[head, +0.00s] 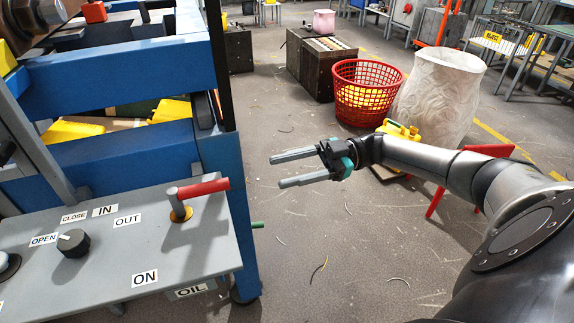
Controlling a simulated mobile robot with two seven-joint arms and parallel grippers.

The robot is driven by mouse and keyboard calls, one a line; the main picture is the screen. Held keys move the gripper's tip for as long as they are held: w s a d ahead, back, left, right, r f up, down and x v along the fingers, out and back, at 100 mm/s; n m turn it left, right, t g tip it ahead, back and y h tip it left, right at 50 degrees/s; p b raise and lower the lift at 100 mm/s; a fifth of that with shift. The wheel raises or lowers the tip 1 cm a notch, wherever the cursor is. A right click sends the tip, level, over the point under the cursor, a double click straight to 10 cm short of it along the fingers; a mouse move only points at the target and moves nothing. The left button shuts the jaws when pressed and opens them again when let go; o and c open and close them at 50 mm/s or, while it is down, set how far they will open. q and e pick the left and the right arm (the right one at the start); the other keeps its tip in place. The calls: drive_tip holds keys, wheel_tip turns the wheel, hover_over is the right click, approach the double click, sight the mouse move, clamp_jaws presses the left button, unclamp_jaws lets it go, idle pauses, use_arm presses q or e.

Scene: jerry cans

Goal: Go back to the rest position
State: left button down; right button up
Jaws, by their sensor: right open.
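My right gripper (284,168) is in the middle of the head view, with its arm coming in from the right. Its two grey fingers are apart and point left, with nothing between them. It is in the air above the grey floor, to the right of the blue machine frame and apart from it. My left gripper is not in view. A yellow jerry can (400,130) shows partly behind my right arm, which hides its lower part.
A grey control panel (110,250) with a red-handled lever (203,188) and a black knob (73,242) stands at the left, on a blue machine frame (235,200). A red basket (366,92) and a white bin (437,95) stand behind my right arm. Open floor lies between.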

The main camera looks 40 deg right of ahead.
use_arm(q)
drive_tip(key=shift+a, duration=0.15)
